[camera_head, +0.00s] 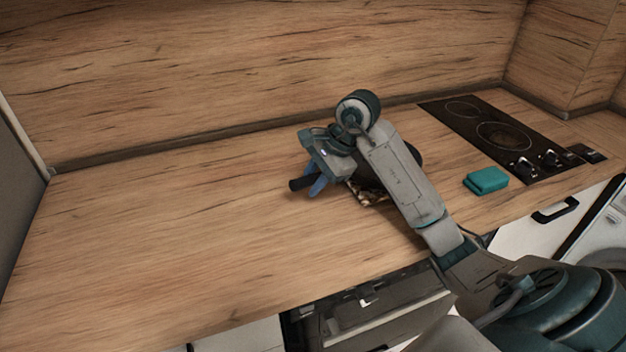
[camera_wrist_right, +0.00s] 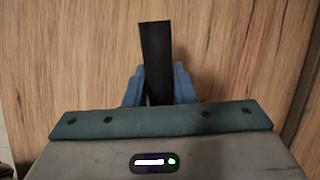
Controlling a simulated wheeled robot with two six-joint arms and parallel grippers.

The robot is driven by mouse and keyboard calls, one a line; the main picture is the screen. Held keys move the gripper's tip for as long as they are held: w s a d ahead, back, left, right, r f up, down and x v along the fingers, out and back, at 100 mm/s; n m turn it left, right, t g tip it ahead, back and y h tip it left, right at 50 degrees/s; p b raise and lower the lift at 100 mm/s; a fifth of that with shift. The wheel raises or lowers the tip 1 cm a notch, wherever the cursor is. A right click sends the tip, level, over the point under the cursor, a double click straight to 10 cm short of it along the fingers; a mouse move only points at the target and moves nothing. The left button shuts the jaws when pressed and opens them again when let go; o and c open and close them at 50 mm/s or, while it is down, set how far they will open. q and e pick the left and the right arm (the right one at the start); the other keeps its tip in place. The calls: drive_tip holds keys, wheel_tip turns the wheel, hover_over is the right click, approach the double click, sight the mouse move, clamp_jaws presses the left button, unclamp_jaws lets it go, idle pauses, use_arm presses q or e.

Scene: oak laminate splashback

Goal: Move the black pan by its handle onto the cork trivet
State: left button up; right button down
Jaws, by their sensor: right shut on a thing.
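The black pan is mostly hidden behind my right forearm. Part of its dark body (camera_head: 415,154) shows to the right of the forearm, and its black handle (camera_head: 299,184) sticks out to the left. My right gripper (camera_head: 317,186) has its blue fingers shut on the handle. In the right wrist view the handle (camera_wrist_right: 155,55) stands between the blue fingers. A mottled brown piece that looks like the cork trivet (camera_head: 372,196) shows at the lower left of the pan, partly covered by the pan and my arm. I cannot tell whether the pan touches it. My left gripper is out of view.
A teal folded cloth or sponge (camera_head: 486,180) lies right of my arm. A black hob (camera_head: 490,135) is set in the counter at the right. The wooden counter (camera_head: 170,230) is clear on the left. A wood splashback (camera_head: 250,65) runs along the back.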

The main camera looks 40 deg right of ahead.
drive_tip(key=shift+f+b, duration=0.4)
drive_tip(key=shift+b, duration=0.05)
idle(0.4)
drive_tip(key=c, duration=1.1)
unclamp_jaws()
